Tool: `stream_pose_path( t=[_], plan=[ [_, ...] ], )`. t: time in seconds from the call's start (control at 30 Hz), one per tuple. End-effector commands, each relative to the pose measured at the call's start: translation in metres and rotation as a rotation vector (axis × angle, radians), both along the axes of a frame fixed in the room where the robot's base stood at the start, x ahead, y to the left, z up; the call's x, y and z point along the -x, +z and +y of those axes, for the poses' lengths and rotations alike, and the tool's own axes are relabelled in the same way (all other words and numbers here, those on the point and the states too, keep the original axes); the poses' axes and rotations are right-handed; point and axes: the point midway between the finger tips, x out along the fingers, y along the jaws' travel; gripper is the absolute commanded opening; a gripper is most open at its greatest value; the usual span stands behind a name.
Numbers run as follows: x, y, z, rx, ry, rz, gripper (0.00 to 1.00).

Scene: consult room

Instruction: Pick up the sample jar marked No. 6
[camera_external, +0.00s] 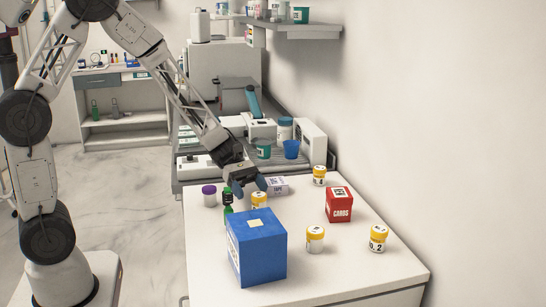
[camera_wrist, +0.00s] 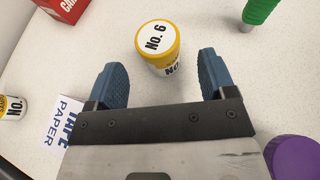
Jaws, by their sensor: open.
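The jar marked No. 6 (camera_wrist: 158,40) has a yellow lid with a white top label. It stands upright in the wrist view, just ahead of and partly between my fingers, without visible contact. My gripper (camera_wrist: 161,62) is open and empty, with its two blue fingers apart. In the external view my gripper (camera_external: 249,186) hangs low over the table, just above a yellow-lidded jar (camera_external: 259,199) that appears to be the same one. The blue box in front hides its lower part, and its number cannot be read there.
A large blue box (camera_external: 257,250) stands in front. Red cards box (camera_external: 339,205) and other yellow-lidded jars (camera_external: 315,239) (camera_external: 378,238) (camera_external: 319,175) stand right.

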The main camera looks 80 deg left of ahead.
Motion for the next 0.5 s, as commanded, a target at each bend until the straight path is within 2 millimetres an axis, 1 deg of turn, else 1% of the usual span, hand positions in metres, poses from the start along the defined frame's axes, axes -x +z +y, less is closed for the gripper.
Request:
stream_pose_path(
  t=[0.17, 0.5],
  plan=[
    [-0.003, -0.003, -0.008, 0.001, -0.001, 0.002, 0.77],
    [-0.014, -0.015, -0.036, 0.000, -0.002, 0.001, 0.77]
  ],
)
